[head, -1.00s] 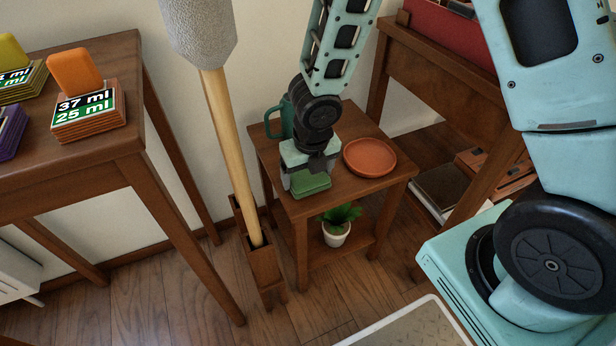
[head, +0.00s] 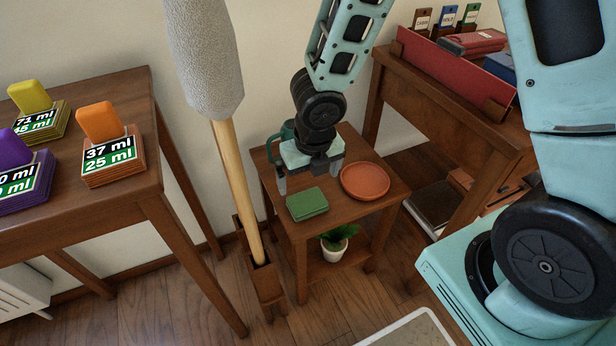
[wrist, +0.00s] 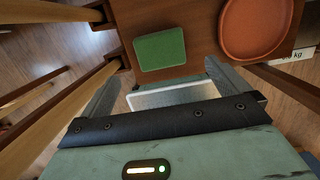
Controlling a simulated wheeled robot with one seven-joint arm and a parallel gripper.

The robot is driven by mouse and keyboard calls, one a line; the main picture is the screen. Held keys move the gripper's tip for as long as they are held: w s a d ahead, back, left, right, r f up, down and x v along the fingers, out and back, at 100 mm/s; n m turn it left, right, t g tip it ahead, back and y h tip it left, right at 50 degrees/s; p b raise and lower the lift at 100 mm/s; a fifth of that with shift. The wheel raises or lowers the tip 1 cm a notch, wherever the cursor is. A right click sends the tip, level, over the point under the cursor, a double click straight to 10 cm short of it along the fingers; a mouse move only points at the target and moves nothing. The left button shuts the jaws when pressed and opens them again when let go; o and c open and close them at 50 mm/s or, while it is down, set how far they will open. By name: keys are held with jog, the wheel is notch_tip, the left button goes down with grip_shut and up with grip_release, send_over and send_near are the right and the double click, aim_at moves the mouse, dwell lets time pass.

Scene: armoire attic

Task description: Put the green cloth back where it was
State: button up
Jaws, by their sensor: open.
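The green cloth (head: 307,204), a small folded block, lies flat on the front left part of the small wooden side table (head: 345,215). It also shows in the wrist view (wrist: 160,49), beyond my fingers and apart from them. My gripper (head: 310,178) is open and empty, above the table just behind the cloth in the head view. In the wrist view my two fingers (wrist: 165,95) stand wide apart with nothing held between them.
A terracotta saucer (head: 365,181) is right of the cloth. A green mug (head: 283,143) stands behind my gripper, partly hidden. A potted plant (head: 335,243) is on the lower shelf. A long-handled roller (head: 236,170) stands upright left of the table.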

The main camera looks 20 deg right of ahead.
jog(key=s+a+r+m+g, duration=0.1)
jog(key=s+a+r+m, duration=0.2)
jog(key=s+r+m, duration=0.5)
jog(key=s+a+r+m+p, duration=0.1)
jog(key=s+a+r+m, duration=0.2)
jog(key=s+r+m, duration=0.6)
jog(key=s+m, duration=0.1)
jog(key=m, duration=1)
jog(key=shift+s+g+y, duration=0.3)
jog(key=shift+s+g, duration=0.1)
jog(key=shift+a, duration=0.1)
notch_tip(320, 180, up, 22)
jog(key=p, duration=2.2)
jog(key=shift+r+p, duration=0.2)
jog(key=shift+p, duration=0.1)
